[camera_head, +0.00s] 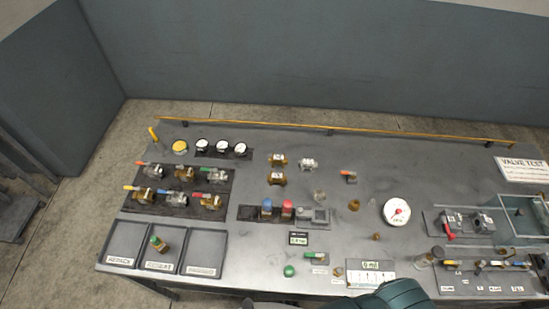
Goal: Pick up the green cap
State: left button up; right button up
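Neither of my grippers shows in the head view. A dark teal rounded part, which looks like one of my arms, enters at the bottom edge, right of the cap. It does not touch the cap.
Left are three labelled trays (206,233); the middle one holds a brass valve with a green top (160,244). Behind the cap is a small display (298,238). A scale-like box (371,272) stands to the right. A yellow rail (330,128) runs along the back.

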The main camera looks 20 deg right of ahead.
aim_at(289, 270)
jog(key=k+l+z, duration=0.1)
jog(key=k, duration=0.3)
jog(key=k+l+z, duration=0.1)
jog(key=k+l, duration=0.2)
jog(key=k, duration=0.1)
